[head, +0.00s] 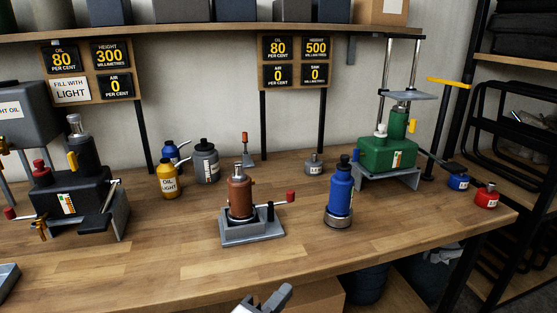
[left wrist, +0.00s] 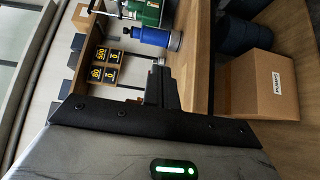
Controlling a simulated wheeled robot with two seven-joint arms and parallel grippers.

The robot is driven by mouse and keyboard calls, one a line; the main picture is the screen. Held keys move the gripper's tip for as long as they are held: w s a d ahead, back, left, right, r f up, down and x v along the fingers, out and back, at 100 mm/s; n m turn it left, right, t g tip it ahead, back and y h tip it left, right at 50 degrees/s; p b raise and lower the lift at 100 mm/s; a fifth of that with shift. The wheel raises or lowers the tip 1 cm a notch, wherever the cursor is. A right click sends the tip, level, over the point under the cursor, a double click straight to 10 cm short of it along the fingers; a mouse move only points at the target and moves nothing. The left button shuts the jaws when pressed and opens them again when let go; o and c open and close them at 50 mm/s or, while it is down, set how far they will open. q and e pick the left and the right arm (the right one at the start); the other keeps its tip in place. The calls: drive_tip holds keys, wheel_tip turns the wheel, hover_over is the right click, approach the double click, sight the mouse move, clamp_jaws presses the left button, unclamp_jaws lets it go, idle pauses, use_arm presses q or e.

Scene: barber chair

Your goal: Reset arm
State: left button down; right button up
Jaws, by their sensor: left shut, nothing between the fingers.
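My left gripper (head: 279,297) shows at the bottom middle of the head view, in front of the bench's front edge and apart from everything on it. In the left wrist view its fingers (left wrist: 158,76) are together with nothing between them. That view is turned on its side, with the blue bottle (left wrist: 155,37) and the green pump unit (left wrist: 147,12) beyond the fingers. My right gripper is in neither view.
The wooden bench (head: 170,265) holds a brown cylinder on a grey base (head: 240,195), a blue bottle (head: 340,190), a green pump unit (head: 390,150) and a black pump unit (head: 70,190). A cardboard box (left wrist: 258,85) is below. The bench's front strip is mostly clear.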

use_arm(q)
drive_tip(key=s+a+f+m+g+y, duration=0.2)
drive_tip(key=s+a+f+m+y, duration=0.2)
drive_tip(key=f, duration=0.6)
drive_tip(key=s+a+f+m+g+y, duration=0.2)
drive_tip(key=s+a+f+m+y, duration=0.1)
drive_tip(key=s+a+f+m, duration=0.6)
drive_tip(key=s+a, duration=0.1)
drive_tip(key=a, duration=0.1)
drive_tip(key=shift+s+a+f+g+y, duration=0.35)
drive_tip(key=shift+a+g+y, duration=0.05)
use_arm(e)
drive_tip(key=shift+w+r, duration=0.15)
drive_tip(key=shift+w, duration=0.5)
